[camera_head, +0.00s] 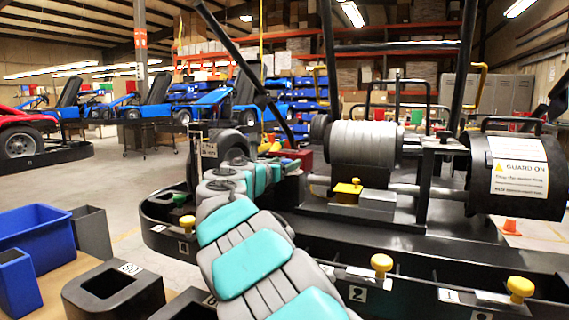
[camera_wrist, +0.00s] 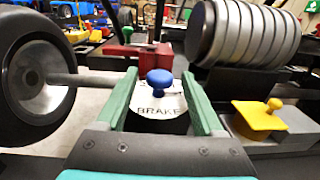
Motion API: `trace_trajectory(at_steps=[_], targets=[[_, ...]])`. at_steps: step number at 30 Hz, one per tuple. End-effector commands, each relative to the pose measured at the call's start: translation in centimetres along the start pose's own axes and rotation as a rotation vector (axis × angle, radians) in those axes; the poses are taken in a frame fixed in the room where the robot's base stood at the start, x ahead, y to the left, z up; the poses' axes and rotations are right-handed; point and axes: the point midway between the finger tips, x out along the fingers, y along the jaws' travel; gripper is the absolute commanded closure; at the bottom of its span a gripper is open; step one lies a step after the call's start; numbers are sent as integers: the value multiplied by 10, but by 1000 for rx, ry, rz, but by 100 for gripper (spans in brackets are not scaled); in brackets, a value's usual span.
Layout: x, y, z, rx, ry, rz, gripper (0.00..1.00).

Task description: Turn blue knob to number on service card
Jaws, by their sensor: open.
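The blue knob (camera_wrist: 160,80) stands in the middle of the wrist view, on a round white dial plate (camera_wrist: 160,110) marked BRAKE. The plate's upper marking is partly hidden by the knob. My gripper (camera_wrist: 159,76) is open, its two green fingers on either side of the knob with a gap at each side. I cannot tell how deep the knob sits between them. In the head view my gripper (camera_head: 284,164) is beside the kart frame, and the knob is too small to make out surely.
A red block (camera_wrist: 138,55) stands just behind the knob. A yellow knob (camera_wrist: 257,115) is to its right, below a ribbed metal roller (camera_head: 366,142). A wheel (camera_wrist: 35,85) is at left. More yellow knobs (camera_head: 381,262) line the front rail. Blue bins (camera_head: 40,235) stand at left.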

Motion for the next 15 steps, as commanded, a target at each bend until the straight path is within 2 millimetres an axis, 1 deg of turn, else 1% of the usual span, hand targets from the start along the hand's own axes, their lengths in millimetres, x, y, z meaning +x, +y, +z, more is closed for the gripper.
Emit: trace_trajectory(at_steps=[3, 9, 11, 15], targets=[[3, 0, 0, 1, 0, 0, 31], [3, 0, 0, 0, 0, 0, 31], [3, 0, 0, 0, 0, 1, 36], [3, 0, 0, 0, 0, 1, 52]])
